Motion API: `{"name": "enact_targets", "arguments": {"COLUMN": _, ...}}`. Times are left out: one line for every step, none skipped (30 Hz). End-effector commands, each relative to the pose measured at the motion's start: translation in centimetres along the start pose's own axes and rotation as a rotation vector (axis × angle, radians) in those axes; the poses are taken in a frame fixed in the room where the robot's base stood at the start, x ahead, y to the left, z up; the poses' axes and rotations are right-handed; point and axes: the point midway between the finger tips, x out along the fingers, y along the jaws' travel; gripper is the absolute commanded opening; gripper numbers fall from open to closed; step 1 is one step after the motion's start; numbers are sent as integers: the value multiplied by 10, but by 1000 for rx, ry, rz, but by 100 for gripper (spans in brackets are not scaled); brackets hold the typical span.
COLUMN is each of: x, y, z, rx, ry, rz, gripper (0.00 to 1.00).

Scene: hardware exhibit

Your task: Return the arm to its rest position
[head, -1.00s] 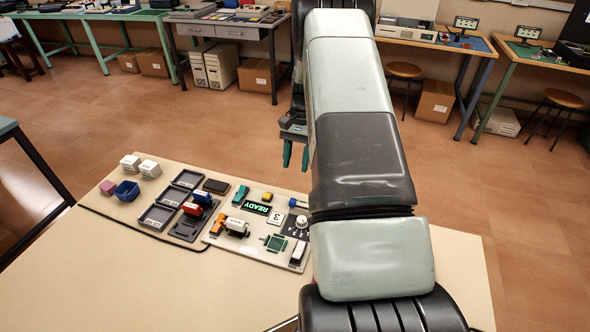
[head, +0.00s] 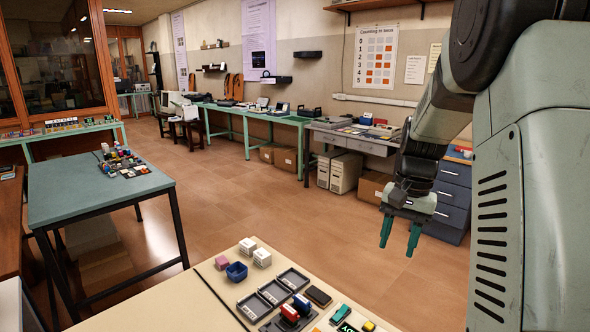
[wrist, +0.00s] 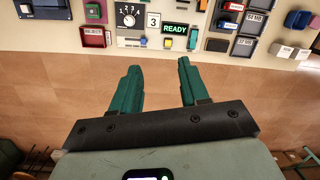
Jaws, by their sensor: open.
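My gripper (head: 399,249) hangs from my raised arm in the right part of the head view, fingers pointing down. Its two green fingers are apart with nothing between them. It appears in front of the floor and the blue drawers, clear of the cream table (head: 150,315). In the wrist view, my gripper (wrist: 159,66) is open and empty, with bare floor behind the fingers. The table's objects lie along the top of that view: a dial (wrist: 128,15), a lit READY sign (wrist: 175,29) and trays (wrist: 243,47).
On the cream table are white cubes (head: 262,257), a pink block (head: 222,262), a blue cup (head: 237,271) and grey trays (head: 254,306). A teal-topped table (head: 80,190) stands at the left. Benches line the back wall. Brown floor lies open between.

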Motion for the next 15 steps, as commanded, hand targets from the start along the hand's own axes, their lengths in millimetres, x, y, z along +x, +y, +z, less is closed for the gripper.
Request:
{"name": "enact_targets", "arguments": {"x": -22, "y": -6, "z": 21, "rx": -41, "ry": 42, "rz": -1, "gripper": 45}}
{"name": "enact_targets", "arguments": {"x": -32, "y": -8, "z": 32, "rx": -64, "ry": 64, "rz": -2, "gripper": 45}}
{"name": "enact_targets", "arguments": {"x": -45, "y": -11, "z": 47, "rx": -94, "ry": 93, "rz": -3, "gripper": 45}}
{"name": "enact_targets", "arguments": {"x": -53, "y": -13, "z": 58, "rx": -116, "ry": 114, "rz": -4, "gripper": 45}}
{"name": "enact_targets", "arguments": {"x": -62, "y": -14, "z": 70, "rx": -138, "ry": 136, "rz": -5, "gripper": 45}}
{"name": "enact_targets", "arguments": {"x": -71, "y": -15, "z": 86, "rx": -169, "ry": 164, "rz": -6, "gripper": 45}}
{"name": "enact_targets", "arguments": {"x": -78, "y": -15, "z": 98, "rx": -191, "ry": 186, "rz": -7, "gripper": 45}}
{"name": "enact_targets", "arguments": {"x": -84, "y": -15, "z": 110, "rx": -213, "ry": 208, "rz": -8, "gripper": 45}}
{"name": "enact_targets", "arguments": {"x": -90, "y": -15, "z": 127, "rx": -242, "ry": 236, "rz": -10, "gripper": 45}}
{"name": "enact_targets", "arguments": {"x": -95, "y": -14, "z": 139, "rx": -265, "ry": 258, "rz": -12, "gripper": 45}}
{"name": "enact_targets", "arguments": {"x": -98, "y": -13, "z": 151, "rx": -287, "ry": 278, "rz": -14, "gripper": 45}}
{"name": "enact_targets", "arguments": {"x": -102, "y": -11, "z": 167, "rx": -315, "ry": 307, "rz": -17, "gripper": 45}}
{"name": "enact_targets", "arguments": {"x": -105, "y": -9, "z": 178, "rx": -338, "ry": 329, "rz": -19, "gripper": 45}}
{"name": "enact_targets", "arguments": {"x": -106, "y": -7, "z": 190, "rx": -360, "ry": 350, "rz": -20, "gripper": 45}}
{"name": "enact_targets", "arguments": {"x": -107, "y": -4, "z": 205, "rx": -388, "ry": 377, "rz": -23, "gripper": 45}}
